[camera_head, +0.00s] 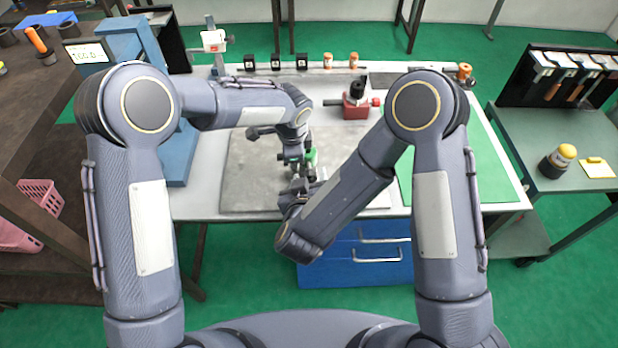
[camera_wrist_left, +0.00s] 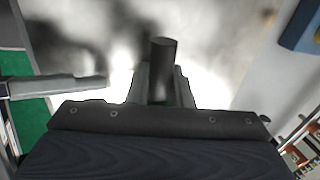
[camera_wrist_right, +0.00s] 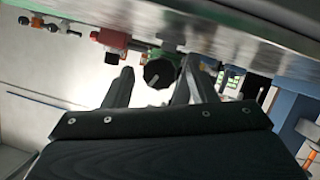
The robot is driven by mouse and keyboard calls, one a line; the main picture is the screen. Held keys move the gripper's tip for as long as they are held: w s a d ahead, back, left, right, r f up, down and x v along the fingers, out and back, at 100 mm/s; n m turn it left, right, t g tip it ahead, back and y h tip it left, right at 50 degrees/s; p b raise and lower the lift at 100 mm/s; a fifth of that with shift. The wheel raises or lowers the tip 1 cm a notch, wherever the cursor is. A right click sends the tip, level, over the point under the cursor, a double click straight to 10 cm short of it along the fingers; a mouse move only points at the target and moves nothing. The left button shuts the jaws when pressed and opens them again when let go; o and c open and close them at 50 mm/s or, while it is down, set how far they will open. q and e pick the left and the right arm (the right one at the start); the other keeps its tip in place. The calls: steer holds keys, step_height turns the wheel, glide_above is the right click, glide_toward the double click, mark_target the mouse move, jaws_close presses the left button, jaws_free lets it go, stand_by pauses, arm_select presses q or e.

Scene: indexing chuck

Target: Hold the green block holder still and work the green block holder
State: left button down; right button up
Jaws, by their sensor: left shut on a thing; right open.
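The green block holder (camera_head: 311,158) stands on the grey plate (camera_head: 250,185) in the head view, largely hidden by my arms and grippers. My right gripper (camera_wrist_right: 158,65) is open. A round black knob with a white mark (camera_wrist_right: 158,73) shows between its fingers, with green behind it. I cannot tell whether the fingers touch the knob. In the head view the right gripper (camera_head: 301,186) is just in front of the holder.
A red block holder (camera_head: 357,108) with a black top stands at the back right of the plate. Several small black blocks and orange-capped items line the table's back edge. A green mat (camera_head: 480,165) to the right is clear. A blue stand (camera_head: 180,150) is at left.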

steer(key=c, duration=1)
steer(key=m+y, duration=0.1)
steer(key=m, duration=0.1)
steer(key=shift+d+r+m+y, duration=0.1)
steer(key=shift+d+m+y, duration=0.05)
steer(key=shift+m+y, duration=0.25)
steer(key=m+y, duration=0.2)
steer(key=shift+d+m, duration=0.2)
steer(key=shift+m, duration=0.2)
steer(key=m+y, duration=0.2)
steer(key=m, duration=0.1)
steer(key=shift+d+f, duration=0.15)
steer(key=shift+f, duration=0.05)
steer(key=shift+f+m+t+y, duration=0.15)
steer(key=shift+m+t+y, duration=0.15)
steer(key=shift+m+y, duration=1)
steer(key=shift+m, duration=0.3)
